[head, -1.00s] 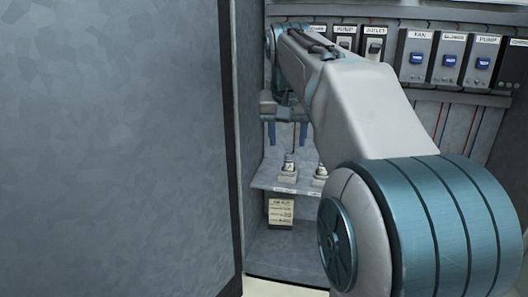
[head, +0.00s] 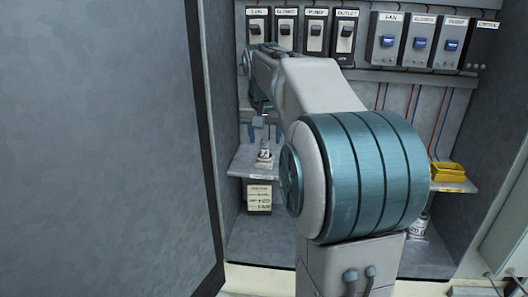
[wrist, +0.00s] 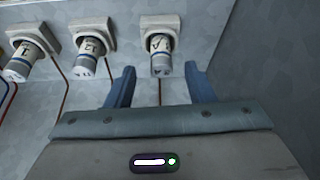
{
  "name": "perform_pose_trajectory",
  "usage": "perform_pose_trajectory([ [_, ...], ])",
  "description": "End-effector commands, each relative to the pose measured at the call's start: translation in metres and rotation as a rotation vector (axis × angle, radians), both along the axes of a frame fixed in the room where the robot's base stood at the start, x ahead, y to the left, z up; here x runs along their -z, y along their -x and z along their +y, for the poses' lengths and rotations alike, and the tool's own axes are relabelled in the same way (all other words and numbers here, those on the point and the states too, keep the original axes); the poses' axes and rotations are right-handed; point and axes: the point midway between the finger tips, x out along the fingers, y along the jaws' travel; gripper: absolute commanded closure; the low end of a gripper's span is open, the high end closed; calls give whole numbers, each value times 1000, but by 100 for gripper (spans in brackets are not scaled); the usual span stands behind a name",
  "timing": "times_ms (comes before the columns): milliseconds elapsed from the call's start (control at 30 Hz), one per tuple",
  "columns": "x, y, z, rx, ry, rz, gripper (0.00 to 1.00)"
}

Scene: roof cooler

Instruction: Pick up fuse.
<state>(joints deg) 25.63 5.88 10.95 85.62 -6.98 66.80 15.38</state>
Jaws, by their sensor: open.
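Several pale cylindrical fuses sit in white holders in the wrist view. One fuse (wrist: 161,56) is at the right of the row, one (wrist: 93,53) is in the middle and one (wrist: 28,60) is at the left. My gripper (wrist: 160,70) is open, its blue fingers to either side of the right fuse's end in the picture; I see no contact and cannot tell the depth gap. In the head view, my gripper (head: 265,131) is just above a fuse (head: 265,147) standing on a small shelf. My arm hides the shelf further right.
A grey door (head: 100,150) stands close on the left. Black switches (head: 316,38) and blue-switch boxes (head: 419,43) line the cabinet's back wall. A yellow tray (head: 448,172) sits on the right shelf, with a cylinder (head: 419,226) below.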

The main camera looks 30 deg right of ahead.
Motion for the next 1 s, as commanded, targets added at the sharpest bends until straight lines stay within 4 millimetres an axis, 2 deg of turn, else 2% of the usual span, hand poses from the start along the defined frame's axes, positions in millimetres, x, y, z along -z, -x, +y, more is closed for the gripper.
perform_pose_trajectory([
  [200,28,-12,-5,0,-1,3,51],
  [500,33,-14,-5,-1,0,0,51],
  [667,33,-14,-5,-1,0,0,96],
  [700,33,-14,-5,-1,0,0,100],
  [1000,32,-14,-5,-1,0,0,100],
])
